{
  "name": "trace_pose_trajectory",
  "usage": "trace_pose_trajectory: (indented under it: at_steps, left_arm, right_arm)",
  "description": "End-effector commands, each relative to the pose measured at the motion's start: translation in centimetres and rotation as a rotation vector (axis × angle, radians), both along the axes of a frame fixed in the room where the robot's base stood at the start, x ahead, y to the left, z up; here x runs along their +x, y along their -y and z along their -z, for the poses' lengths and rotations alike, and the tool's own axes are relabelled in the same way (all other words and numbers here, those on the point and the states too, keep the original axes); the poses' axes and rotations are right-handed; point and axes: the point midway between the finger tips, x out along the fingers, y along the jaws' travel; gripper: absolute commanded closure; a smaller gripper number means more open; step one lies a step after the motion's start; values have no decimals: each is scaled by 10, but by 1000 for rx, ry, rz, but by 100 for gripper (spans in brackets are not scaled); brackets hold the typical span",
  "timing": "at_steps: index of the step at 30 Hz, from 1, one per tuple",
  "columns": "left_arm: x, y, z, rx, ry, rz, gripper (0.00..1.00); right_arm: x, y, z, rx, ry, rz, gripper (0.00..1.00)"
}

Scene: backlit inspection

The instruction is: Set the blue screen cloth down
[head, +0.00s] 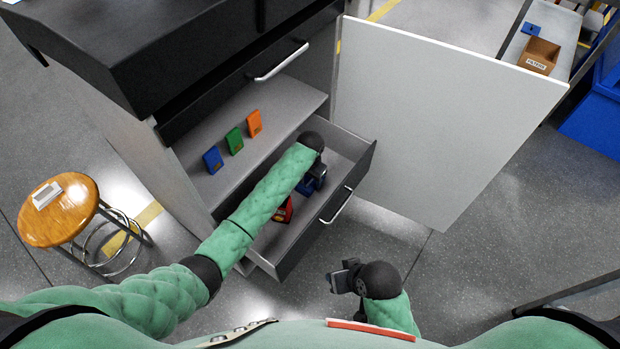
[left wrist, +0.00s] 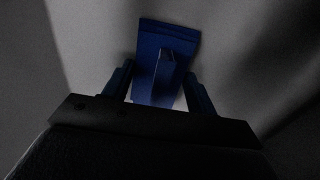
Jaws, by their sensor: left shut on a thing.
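The blue screen cloth (left wrist: 158,95) is a dark blue piece with a raised ridge, seen between my left fingers in the left wrist view. It also shows partly in the head view (head: 305,187), mostly hidden by my gripper. My left gripper (head: 314,182) reaches down inside the open drawer (head: 333,153) and is shut on the cloth. The shade makes it hard to tell whether the cloth touches the drawer floor. My right gripper (head: 340,277) is outside, in front of the drawer; its finger gap is unclear.
A red item (head: 283,210) lies in the drawer near my left forearm. Blue (head: 212,160), green (head: 234,141) and orange (head: 254,123) packs stand on the shelf above. An open white door (head: 430,120) is at right. A stool (head: 80,214) stands left.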

Motion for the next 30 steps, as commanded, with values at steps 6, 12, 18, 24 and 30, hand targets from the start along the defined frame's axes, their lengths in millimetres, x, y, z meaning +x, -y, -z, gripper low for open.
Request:
trace_pose_trajectory:
  at_steps: [6, 12, 18, 24, 30]
  left_arm:
    - [0, 0, 2, 0, 0, -1, 64]
    - [0, 0, 2, 0, 0, -1, 21]
    - [0, 0, 2, 0, 0, -1, 21]
    - [1, 0, -11, -1, 2, -1, 21]
    - [1, 0, -47, -2, 3, -1, 21]
  right_arm:
    - [0, 1, -1, -1, -2, 0, 64]
    - [0, 2, 0, -4, -3, 1, 64]
    - [0, 2, 0, -3, -2, 2, 64]
    - [1, 0, 0, 1, 3, 2, 64]
    - [1, -3, 1, 6, 7, -1, 64]
